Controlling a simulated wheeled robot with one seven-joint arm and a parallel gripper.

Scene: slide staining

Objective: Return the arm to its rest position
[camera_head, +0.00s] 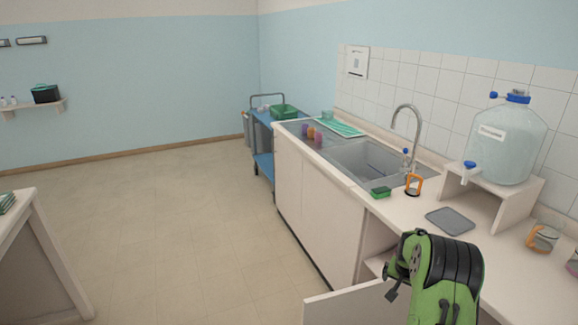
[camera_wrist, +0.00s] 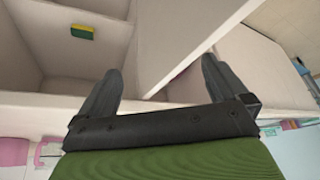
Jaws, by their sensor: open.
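My green and black arm (camera_head: 436,275) is at the lower right of the head view, in front of the counter; its fingertips cannot be made out there. In the wrist view my gripper (camera_wrist: 158,78) is open, with two dark fingers spread apart and nothing between them. Beyond the fingers are the pale shelves and panels of a cupboard (camera_wrist: 185,35). A small green and yellow sponge (camera_wrist: 82,32) lies in a compartment at the upper left of the wrist view, apart from the fingers.
An open cupboard door (camera_head: 342,306) sticks out beside my arm. The counter holds a sink (camera_head: 375,160), a green sponge (camera_head: 380,192), an orange-framed holder (camera_head: 413,184), a grey tray (camera_head: 450,221) and a water carboy (camera_head: 507,140) on a stand. The floor (camera_head: 170,225) at left is clear.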

